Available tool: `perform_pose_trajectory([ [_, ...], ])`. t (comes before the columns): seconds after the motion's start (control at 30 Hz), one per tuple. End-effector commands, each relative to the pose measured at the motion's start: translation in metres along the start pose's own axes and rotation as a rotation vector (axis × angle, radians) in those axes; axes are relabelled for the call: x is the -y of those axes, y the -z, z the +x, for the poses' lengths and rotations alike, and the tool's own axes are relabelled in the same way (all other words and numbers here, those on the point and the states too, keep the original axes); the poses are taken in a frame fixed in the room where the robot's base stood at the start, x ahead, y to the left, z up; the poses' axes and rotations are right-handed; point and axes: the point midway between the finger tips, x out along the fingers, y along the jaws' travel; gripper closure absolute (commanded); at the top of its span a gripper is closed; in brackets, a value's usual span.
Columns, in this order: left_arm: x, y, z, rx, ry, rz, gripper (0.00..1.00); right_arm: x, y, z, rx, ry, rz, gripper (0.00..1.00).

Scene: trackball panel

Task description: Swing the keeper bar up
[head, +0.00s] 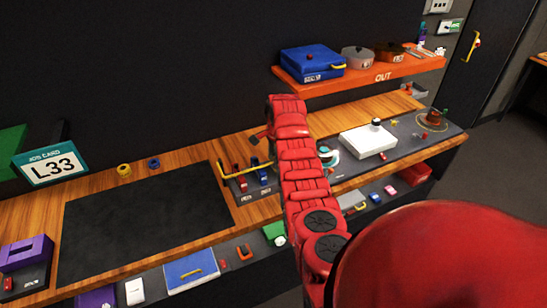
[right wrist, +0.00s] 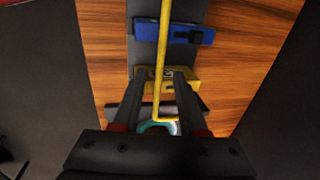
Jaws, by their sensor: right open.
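The keeper bar appears to be the thin yellow bar (head: 250,170) lying low across a dark panel strip in the head view. It also runs down the middle of the right wrist view (right wrist: 162,60), with a bend at its near end. My right gripper (right wrist: 164,76) is open, with one dark finger on each side of the bar. I cannot tell whether either finger touches it. In the head view the red right arm hides much of that gripper. My left gripper is not in view.
A blue block (right wrist: 175,32) and a yellow block (right wrist: 192,80) sit near the bar. A white box (head: 368,143) stands to the right on the bench. An orange shelf (head: 360,75) with a blue case (head: 312,62) hangs above. A black mat (head: 145,220) lies bare at left.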

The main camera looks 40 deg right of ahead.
Motion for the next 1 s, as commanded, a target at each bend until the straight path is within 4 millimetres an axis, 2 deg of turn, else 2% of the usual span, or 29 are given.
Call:
perform_pose_trajectory([
  [0.03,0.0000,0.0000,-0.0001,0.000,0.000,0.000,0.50,0.0000,-0.0001,0.0000,0.000,0.000,0.000,0.61],
  [0.2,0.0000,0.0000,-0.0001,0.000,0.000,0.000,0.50,0.0000,-0.0002,0.0000,0.000,0.000,0.000,0.92],
  [0.27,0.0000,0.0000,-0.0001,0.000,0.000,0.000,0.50,0.0000,-0.0001,0.0000,0.000,0.000,0.000,1.00],
  [1.0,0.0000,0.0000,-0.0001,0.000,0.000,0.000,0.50,0.0000,-0.0003,0.0000,0.001,0.000,0.000,1.00],
])
